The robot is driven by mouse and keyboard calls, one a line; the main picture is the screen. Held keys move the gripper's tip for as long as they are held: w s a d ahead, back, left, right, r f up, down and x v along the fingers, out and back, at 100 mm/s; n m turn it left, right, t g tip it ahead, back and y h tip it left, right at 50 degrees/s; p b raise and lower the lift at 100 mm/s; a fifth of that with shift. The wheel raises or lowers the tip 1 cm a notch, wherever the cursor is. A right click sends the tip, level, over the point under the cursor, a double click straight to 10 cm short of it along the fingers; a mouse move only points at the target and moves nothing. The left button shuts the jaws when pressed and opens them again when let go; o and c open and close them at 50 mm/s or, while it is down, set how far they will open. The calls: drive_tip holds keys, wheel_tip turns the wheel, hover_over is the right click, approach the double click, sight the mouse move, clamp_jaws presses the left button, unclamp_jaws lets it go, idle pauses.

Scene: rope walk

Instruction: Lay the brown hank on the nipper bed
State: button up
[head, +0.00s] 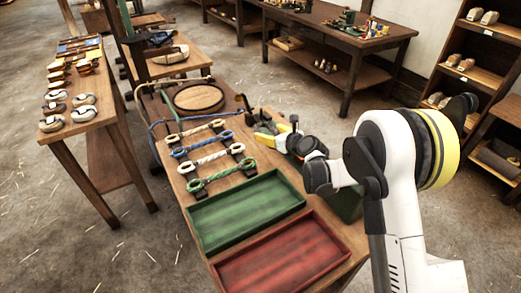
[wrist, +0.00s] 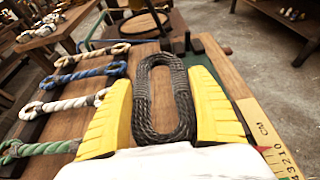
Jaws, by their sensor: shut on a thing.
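My gripper (head: 268,127) has yellow fingers and is over the right side of the long table. In the wrist view my gripper (wrist: 163,78) is closed on a dark grey-brown rope hank (wrist: 184,108), an oblong loop with one finger against each long side. In the head view the hank is small and partly hidden by the gripper. A round wooden disc with a dark rim (head: 198,97) lies at the table's far end, bare on top; it also shows in the wrist view (wrist: 143,25). I cannot tell for sure which thing is the nipper bed.
Tan, blue, white and green ropes lie in a row on the table, the green one (head: 222,176) nearest. A green tray (head: 247,205) and a red tray (head: 282,258) stand empty at the near end. A ruler (wrist: 266,140) lies along the right edge.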

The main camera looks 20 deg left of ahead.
drive_tip(key=b, duration=0.1)
hover_over(260, 146)
wheel_tip(260, 146, down, 3)
drive_tip(key=shift+s, duration=0.1)
drive_tip(key=shift+f+b, duration=1.1)
drive_tip(key=shift+f, duration=0.75)
drive_tip(key=shift+f, duration=0.25)
drive_tip(key=o, duration=1)
drive_tip(key=shift+r, duration=0.1)
